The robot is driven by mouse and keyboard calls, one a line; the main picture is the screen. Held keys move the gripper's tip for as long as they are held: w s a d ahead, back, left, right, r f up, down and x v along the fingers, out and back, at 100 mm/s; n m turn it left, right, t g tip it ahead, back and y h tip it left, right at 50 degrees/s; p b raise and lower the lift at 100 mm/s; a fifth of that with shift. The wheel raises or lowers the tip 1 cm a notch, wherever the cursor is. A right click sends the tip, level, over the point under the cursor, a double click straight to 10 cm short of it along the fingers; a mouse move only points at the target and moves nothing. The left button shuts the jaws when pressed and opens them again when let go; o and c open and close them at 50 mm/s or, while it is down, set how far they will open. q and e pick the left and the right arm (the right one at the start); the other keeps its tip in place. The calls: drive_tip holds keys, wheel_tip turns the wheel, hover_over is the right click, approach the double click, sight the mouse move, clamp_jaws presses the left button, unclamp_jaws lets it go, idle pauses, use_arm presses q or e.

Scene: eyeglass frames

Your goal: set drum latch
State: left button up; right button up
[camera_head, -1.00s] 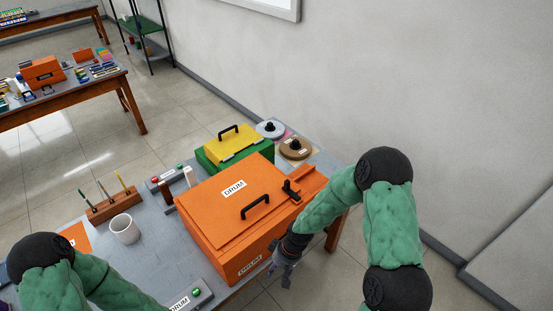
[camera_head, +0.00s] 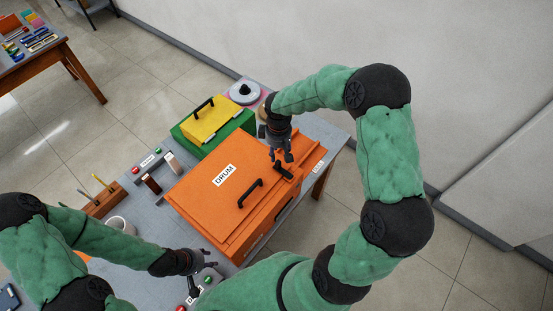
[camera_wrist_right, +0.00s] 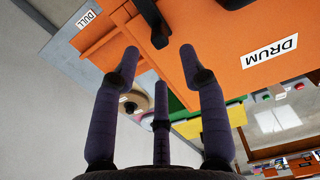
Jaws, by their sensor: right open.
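The orange drum box (camera_head: 205,190) stands closed on the grey table, with a DRUM label and a black handle (camera_head: 250,193) on its lid. The black drum latch (camera_head: 288,172) is at the lid's right end; it also shows in the right wrist view (camera_wrist_right: 152,24). My right gripper (camera_head: 281,158) is open and empty, pointing down just above the latch. In the right wrist view its fingertips (camera_wrist_right: 158,52) are apart, with the latch beyond them; contact cannot be told. My left gripper (camera_head: 210,258) appears open and empty, low beside the box's front left.
A control box (camera_head: 208,293) with green and red buttons lies beneath my left gripper. A pen stand (camera_head: 103,203) and a switch box (camera_head: 150,160) are on the left.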

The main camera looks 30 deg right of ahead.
sight(278, 161)
drive_tip(key=f, duration=0.8)
drive_tip(key=shift+w, duration=0.2)
clamp_jaws()
